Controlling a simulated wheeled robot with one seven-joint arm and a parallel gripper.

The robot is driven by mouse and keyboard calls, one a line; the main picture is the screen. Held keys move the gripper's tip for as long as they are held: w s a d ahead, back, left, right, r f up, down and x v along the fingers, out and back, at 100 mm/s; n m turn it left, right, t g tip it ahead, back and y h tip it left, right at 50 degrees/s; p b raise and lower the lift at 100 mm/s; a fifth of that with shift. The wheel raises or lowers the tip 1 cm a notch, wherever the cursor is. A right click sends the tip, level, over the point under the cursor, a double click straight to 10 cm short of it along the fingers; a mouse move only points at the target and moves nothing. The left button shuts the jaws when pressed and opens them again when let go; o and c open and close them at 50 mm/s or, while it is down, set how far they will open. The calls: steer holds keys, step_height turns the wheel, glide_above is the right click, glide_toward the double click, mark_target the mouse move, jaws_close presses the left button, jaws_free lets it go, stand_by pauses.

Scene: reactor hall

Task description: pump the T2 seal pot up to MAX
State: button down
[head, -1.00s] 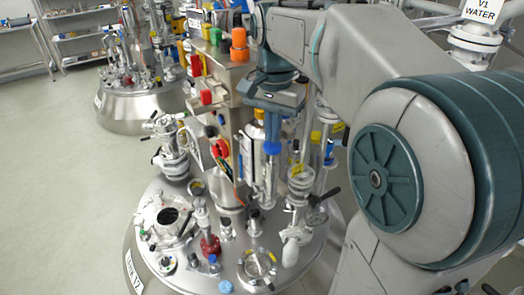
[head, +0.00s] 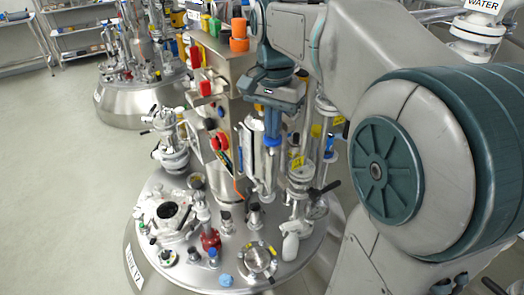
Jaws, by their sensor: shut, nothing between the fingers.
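My gripper (head: 272,122) points down over the right part of the reactor lid. Its fingers are closed with nothing held. A blue cap (head: 273,142) sits directly below the fingertips, on top of a slender upright column (head: 270,172). I cannot tell whether the fingers touch the cap. No T2 label is readable, so I cannot tell for sure which fitting is the seal pot. Its level and any MAX mark cannot be made out.
The steel reactor lid (head: 190,268) carries several valves and ports, with a round dark opening (head: 168,210) at left. A steel cabinet (head: 232,78) with red buttons stands behind. White pipework (head: 298,205) rises at right. A second vessel (head: 140,105) stands behind left. Grey floor is free at left.

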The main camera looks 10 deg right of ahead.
steer(key=shift+f+b, duration=0.6)
steer(key=shift+f, duration=0.4)
steer(key=shift+r, duration=0.1)
step_height(320, 180, up, 4)
steer(key=p, duration=0.3)
steer(key=shift+p, duration=0.3)
steer(key=shift+f, duration=0.25)
